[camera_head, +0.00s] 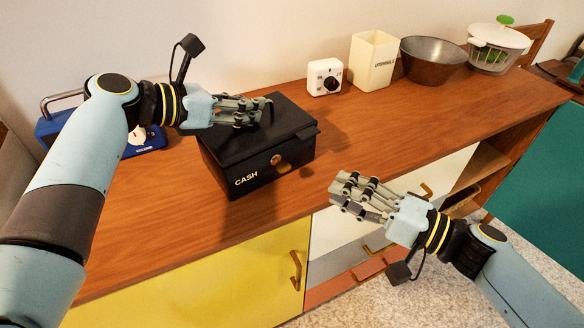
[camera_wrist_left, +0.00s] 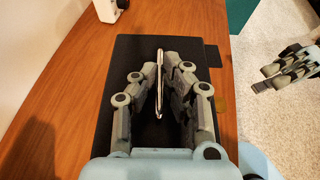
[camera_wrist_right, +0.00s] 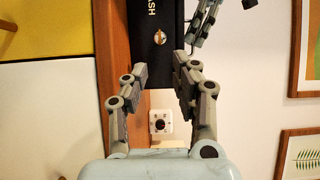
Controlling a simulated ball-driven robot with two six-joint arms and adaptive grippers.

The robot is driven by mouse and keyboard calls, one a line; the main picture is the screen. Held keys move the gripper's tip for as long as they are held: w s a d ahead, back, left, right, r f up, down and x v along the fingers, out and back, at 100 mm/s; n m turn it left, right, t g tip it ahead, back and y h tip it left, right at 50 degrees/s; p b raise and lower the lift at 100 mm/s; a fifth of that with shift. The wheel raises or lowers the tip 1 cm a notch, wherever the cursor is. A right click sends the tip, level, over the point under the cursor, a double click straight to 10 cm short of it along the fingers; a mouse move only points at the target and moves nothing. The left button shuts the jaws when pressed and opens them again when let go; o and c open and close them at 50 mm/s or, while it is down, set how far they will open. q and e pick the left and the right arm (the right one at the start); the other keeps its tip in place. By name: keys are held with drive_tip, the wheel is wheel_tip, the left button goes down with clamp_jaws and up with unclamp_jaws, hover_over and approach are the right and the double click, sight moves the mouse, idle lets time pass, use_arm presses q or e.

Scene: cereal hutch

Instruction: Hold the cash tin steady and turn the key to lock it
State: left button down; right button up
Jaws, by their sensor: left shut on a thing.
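The black cash tin (camera_head: 240,146) sits on the wooden counter near its front edge, lid down, with CASH lettered on its front. A round brass lock (camera_head: 276,160) is on the front face, with a small brass piece beside it that may be the key; the lock also shows in the right wrist view (camera_wrist_right: 160,37). My left gripper (camera_head: 262,108) is over the lid, its fingers shut on the tin's thin metal handle (camera_wrist_left: 160,80). My right gripper (camera_head: 345,190) is open and empty, in front of the counter and apart from the tin, to the right of the lock.
On the counter (camera_head: 420,125) stand a white timer (camera_head: 325,77), a cream utensils pot (camera_head: 373,62), a dark bowl (camera_head: 433,62) and a salad spinner (camera_head: 497,48). A blue radio (camera_head: 148,142) is left of the tin. A yellow cupboard door (camera_head: 220,285) is below.

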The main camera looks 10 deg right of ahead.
sight(289, 170)
drive_tip(key=x, duration=1)
drive_tip(key=shift+a, duration=0.1)
drive_tip(key=shift+c, duration=0.2)
clamp_jaws()
